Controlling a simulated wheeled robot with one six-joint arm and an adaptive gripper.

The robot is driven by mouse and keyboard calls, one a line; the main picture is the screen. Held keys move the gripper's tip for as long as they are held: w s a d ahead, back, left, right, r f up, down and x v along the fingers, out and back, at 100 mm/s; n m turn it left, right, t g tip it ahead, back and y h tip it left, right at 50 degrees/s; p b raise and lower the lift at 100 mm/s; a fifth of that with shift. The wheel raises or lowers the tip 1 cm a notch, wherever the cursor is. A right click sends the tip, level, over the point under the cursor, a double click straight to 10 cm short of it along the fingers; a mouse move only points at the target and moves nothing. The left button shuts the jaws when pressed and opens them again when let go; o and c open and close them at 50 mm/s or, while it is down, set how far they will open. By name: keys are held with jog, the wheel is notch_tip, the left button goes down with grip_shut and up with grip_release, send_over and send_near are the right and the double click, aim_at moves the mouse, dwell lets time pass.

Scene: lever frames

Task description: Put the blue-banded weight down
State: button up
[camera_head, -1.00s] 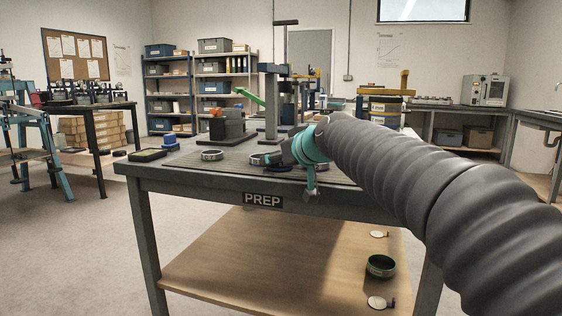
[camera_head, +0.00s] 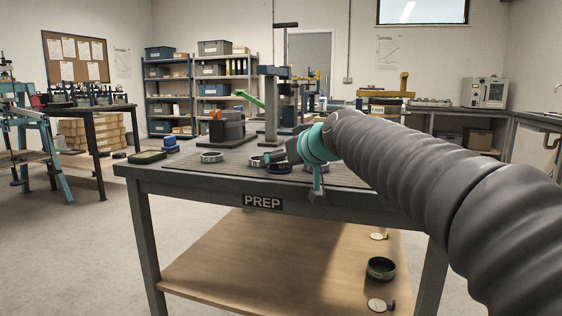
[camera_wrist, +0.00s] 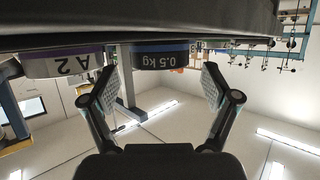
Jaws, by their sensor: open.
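The blue-banded weight (camera_wrist: 160,60) is dark, marked "0.5 kg", and shows upside down in the wrist view. It rests on the table surface, which fills the top of that view. My gripper (camera_wrist: 158,87) is open, with one finger to each side of the weight in the picture and visible gaps between.
A purple-banded piece marked "A 2" (camera_wrist: 65,63) stands left of the weight in the wrist view. A pale ring (camera_head: 212,157) and a black tray (camera_head: 147,157) lie on the left of the PREP table (camera_head: 200,181). A press stand (camera_head: 271,105) rises behind.

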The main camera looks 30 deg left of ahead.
jog(key=v, duration=0.9)
jog(key=shift+s+d+b, duration=0.2)
jog(key=shift+d+b, duration=0.1)
jog(key=shift+d, duration=0.05)
jog(key=shift+r, duration=0.15)
jog(key=shift+d, duration=0.1)
